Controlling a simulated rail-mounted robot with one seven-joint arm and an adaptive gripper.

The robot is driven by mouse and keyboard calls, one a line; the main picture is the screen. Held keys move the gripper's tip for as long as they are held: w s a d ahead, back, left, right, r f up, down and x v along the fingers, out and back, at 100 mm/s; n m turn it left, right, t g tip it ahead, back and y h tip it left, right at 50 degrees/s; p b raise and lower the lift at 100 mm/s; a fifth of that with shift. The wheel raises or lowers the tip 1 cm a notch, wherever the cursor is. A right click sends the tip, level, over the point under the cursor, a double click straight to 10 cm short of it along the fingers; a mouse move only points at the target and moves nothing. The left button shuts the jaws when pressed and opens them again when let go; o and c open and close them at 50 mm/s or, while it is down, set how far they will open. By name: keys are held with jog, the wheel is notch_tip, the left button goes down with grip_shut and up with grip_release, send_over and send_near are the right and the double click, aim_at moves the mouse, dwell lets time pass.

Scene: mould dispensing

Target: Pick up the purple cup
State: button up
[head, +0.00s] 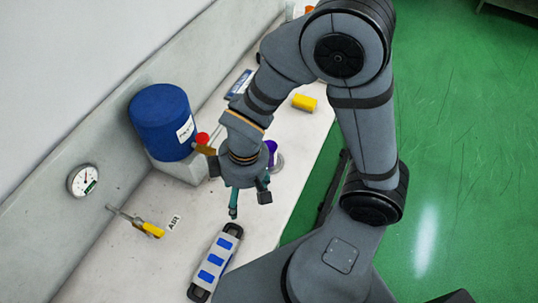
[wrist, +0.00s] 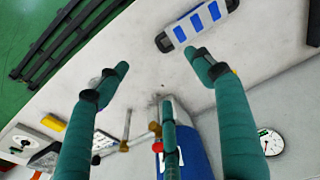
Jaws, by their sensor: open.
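The purple cup (head: 271,147) shows in the head view just right of my gripper's body, partly hidden behind it. A pale, round grey form lies at its lower edge; I cannot tell whether it is part of the cup. My gripper (head: 249,205) is open and empty above the white bench, with its fingertips nearer the camera than the cup. In the wrist view, the green fingers of my gripper (wrist: 160,72) are spread wide with nothing between them. I cannot make out the cup in the wrist view.
A blue barrel (head: 163,122) with a red-knobbed tap stands left of my gripper. A grey mould with blue squares (head: 215,262) lies in front on the bench (head: 180,264). A yellow block (head: 304,102) lies farther back. A gauge (head: 83,180) and yellow-handled valve (head: 150,229) are at the wall.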

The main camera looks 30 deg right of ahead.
jog(key=w+d+f+n+g+h+b, duration=0.1)
jog(key=w+d+f+n+h+b, duration=0.2)
jog(key=f+b, duration=0.35)
jog(key=w+d+f+n+h+b, duration=0.1)
jog(key=d+f+n+h+b, duration=0.2)
jog(key=d+f+b, duration=0.4)
jog(key=w+d+f+n+t+h+b, duration=0.1)
jog(key=w+f+n+t+h+b, duration=0.1)
jog(key=w, duration=0.3)
jog(key=w+d+f+n+t+h+b, duration=0.1)
jog(key=w+f+n+h+b, duration=0.1)
jog(key=w, duration=0.4)
jog(key=w+d+f+n+t+h+b, duration=0.1)
jog(key=w+f+n+t+h+b, duration=0.1)
jog(key=w+b, duration=0.3)
jog(key=shift+w+f+n+t+h, duration=0.1)
jog(key=shift+w+n+t+h, duration=0.2)
jog(key=shift+w+n+h, duration=0.35)
jog(key=x, duration=0.5)
jog(key=shift+d+f+p, duration=0.25)
jog(key=shift+f+p, duration=0.05)
jog(key=c, duration=0.4)
jog(key=c, duration=0.3)
